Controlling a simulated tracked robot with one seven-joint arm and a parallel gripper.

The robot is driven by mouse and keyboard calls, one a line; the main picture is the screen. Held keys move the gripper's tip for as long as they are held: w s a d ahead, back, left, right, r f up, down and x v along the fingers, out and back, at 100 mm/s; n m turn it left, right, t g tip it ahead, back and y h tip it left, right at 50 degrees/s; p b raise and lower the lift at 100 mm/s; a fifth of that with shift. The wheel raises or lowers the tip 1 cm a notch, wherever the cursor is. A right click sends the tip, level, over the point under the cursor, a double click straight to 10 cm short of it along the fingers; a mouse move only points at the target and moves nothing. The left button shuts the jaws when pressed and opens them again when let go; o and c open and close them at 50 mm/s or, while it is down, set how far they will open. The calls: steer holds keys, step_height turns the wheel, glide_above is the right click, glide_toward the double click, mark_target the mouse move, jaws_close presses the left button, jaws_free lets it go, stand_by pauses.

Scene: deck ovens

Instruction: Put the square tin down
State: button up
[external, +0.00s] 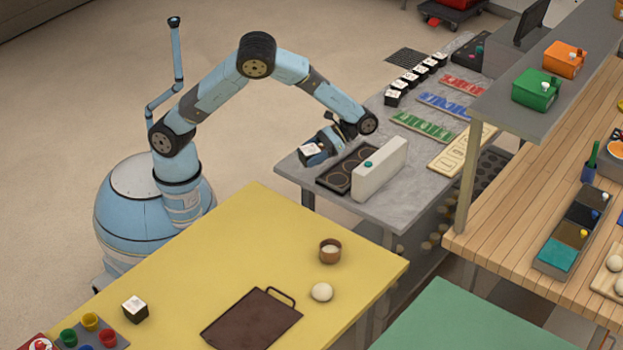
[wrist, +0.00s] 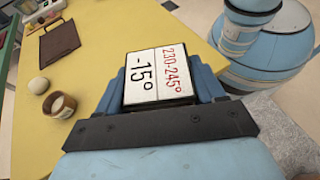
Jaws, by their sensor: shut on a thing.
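My gripper (external: 325,146) is shut on a small dark square tin (external: 311,149) with a white label on its face. In the wrist view the tin (wrist: 160,77) sits between the two blue fingers, its label reading "-15°" in black and "230-245°" in red. In the external view the tin is near the front left edge of the grey counter (external: 400,205), left of a black panel with rings (external: 347,167). I cannot tell whether the tin touches the counter. The tin's underside is hidden.
A white upright box (external: 379,168) with a teal knob stands beside the ringed panel. Several similar labelled cubes (external: 410,77) line the counter's back. The yellow table (external: 215,255) holds another cube (external: 135,309), a brown tray (external: 250,320), a dough ball (external: 321,291) and a bowl (external: 330,250).

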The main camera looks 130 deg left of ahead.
steer(key=w+d+r+n+t+h, duration=0.1)
steer(key=d+r+n+t, duration=0.2)
steer(key=d, duration=0.5)
steer(key=d+r+n+t, duration=0.15)
steer(key=d+r, duration=0.25)
steer(key=d, duration=0.5)
step_height(320, 180, up, 8)
steer(key=t, duration=0.2)
glide_above(251, 242)
steer(key=shift+n+g, duration=0.25)
steer(key=shift+n, duration=0.1)
step_height(251, 242, down, 30)
steer(key=shift+s+r, duration=0.1)
steer(key=o, duration=1.3)
